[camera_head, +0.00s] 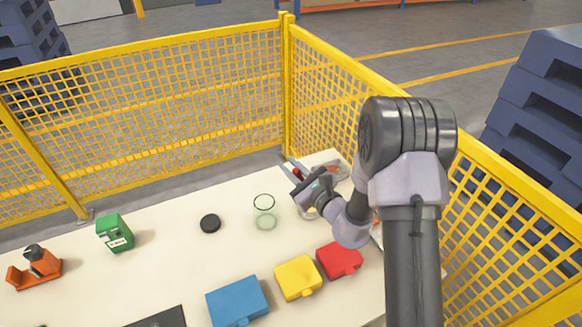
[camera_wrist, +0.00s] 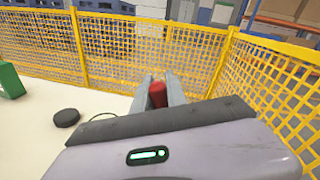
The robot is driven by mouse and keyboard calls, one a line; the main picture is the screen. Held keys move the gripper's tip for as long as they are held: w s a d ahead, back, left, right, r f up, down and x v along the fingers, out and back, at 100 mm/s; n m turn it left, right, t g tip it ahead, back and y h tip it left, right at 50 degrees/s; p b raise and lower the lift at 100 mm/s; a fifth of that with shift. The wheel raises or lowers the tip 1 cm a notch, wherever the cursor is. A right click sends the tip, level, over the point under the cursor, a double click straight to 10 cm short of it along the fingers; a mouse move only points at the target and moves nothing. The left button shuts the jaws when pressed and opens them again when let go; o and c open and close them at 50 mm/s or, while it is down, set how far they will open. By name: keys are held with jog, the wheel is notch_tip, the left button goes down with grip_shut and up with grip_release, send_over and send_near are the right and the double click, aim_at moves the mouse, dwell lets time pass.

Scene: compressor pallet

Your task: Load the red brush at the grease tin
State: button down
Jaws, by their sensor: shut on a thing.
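My gripper (camera_head: 290,169) is over the far right part of the table, pointing toward the fence corner. It is shut on the red brush (camera_wrist: 158,94), whose red part shows between the two fingers in the wrist view. In the head view only a small red bit of the brush (camera_head: 297,172) shows at the fingers; its bristles cannot be made out. A round tin (camera_head: 308,212) sits on the table below my wrist, mostly hidden by my arm. I cannot tell for sure that it is the grease tin.
A clear glass jar (camera_head: 264,212) and a black disc (camera_head: 210,223) stand left of my gripper. Blue (camera_head: 238,300), yellow (camera_head: 298,277) and red (camera_head: 340,259) boxes lie in front. A green box (camera_head: 115,233) is further left. Yellow mesh fence (camera_head: 160,110) borders the table.

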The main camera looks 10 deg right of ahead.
jog(key=shift+f+b, duration=0.4)
dwell(1.1)
notch_tip(320, 180, up, 7)
jog(key=p, duration=0.5)
dwell(0.7)
